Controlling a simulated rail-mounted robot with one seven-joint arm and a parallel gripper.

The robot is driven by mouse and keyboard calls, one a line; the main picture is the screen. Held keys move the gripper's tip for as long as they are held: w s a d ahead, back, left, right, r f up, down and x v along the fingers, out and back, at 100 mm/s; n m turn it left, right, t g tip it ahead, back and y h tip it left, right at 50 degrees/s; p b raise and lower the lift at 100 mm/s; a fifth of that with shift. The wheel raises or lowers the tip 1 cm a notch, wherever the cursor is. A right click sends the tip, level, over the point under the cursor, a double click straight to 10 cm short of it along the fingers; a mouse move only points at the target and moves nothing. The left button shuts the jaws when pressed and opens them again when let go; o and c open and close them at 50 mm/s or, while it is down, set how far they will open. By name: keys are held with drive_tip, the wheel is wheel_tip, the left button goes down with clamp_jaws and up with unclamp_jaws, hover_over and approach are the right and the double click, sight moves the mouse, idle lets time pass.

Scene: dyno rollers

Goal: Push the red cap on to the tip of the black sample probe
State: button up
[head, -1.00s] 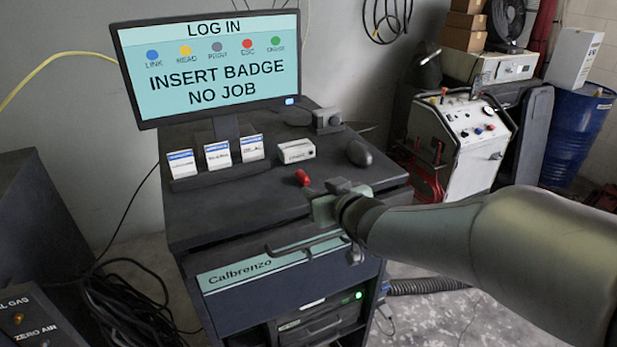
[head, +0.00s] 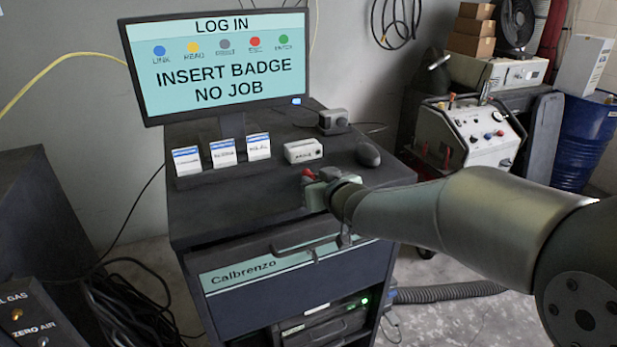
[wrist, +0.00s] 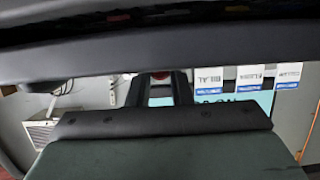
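The red cap (head: 308,174) is on the dark cart top in the head view, right at the end of my gripper (head: 313,181), which partly hides it. In the wrist view the red cap (wrist: 161,75) shows as a small red patch in the gap at the ends of my gripper's two dark fingers (wrist: 160,85). The fingers stand apart. I cannot tell whether they touch the cap. I cannot make out the black sample probe for certain in either view.
Three white cards (head: 222,153) stand in a holder left of the cap. A monitor (head: 218,65) stands at the back. A handle (head: 300,245) sticks out from the cart front.

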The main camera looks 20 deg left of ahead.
clamp_jaws()
drive_tip(key=shift+r, duration=0.1)
drive_tip(key=shift+r+p, duration=2.55)
drive_tip(key=shift+r, duration=0.4)
